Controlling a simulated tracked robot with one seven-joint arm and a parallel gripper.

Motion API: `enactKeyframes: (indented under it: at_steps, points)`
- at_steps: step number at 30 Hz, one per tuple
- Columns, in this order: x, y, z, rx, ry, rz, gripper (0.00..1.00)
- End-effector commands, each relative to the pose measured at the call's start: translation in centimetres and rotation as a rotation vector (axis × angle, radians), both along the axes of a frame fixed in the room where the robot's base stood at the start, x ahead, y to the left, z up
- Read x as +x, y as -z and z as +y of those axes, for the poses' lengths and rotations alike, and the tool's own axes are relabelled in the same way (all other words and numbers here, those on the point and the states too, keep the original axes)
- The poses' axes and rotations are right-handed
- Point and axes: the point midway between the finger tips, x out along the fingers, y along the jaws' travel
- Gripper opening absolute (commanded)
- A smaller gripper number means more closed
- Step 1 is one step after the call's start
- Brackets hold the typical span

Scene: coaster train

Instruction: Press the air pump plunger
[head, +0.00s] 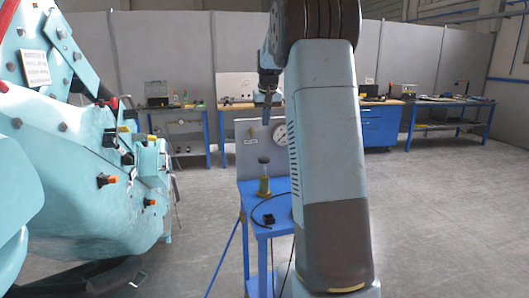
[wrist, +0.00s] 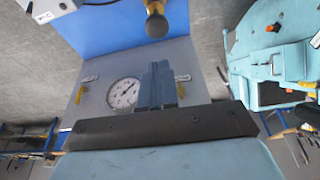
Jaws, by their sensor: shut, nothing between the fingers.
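The air pump (head: 264,184) stands upright on a blue stand, with a brass-coloured body and a dark round plunger knob (head: 263,160) on top. The finger tips are apart from the knob there too.
The blue stand (head: 250,196) carries a grey back panel with a round dial gauge (head: 280,134), close behind my gripper. A black object (head: 269,219) and cable lie on the stand's top. A large teal machine (head: 80,160) fills the left. Open floor (head: 440,220) lies to the right.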

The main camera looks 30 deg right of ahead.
Motion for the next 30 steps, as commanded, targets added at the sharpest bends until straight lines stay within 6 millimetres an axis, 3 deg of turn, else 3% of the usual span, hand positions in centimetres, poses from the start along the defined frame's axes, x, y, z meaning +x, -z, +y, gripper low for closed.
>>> enactKeyframes:
  at_steps: [4,17,23,30]
  points:
    - [0.8,0.5,-0.8,0.000,0.006,0.004,0.00]
    - [1.0,0.8,-0.8,0.000,0.006,0.005,0.00]
    - [1.5,3.0,-0.9,0.001,0.006,0.007,0.00]
    - [2.7,7.1,-1.2,0.001,0.006,0.007,0.00]
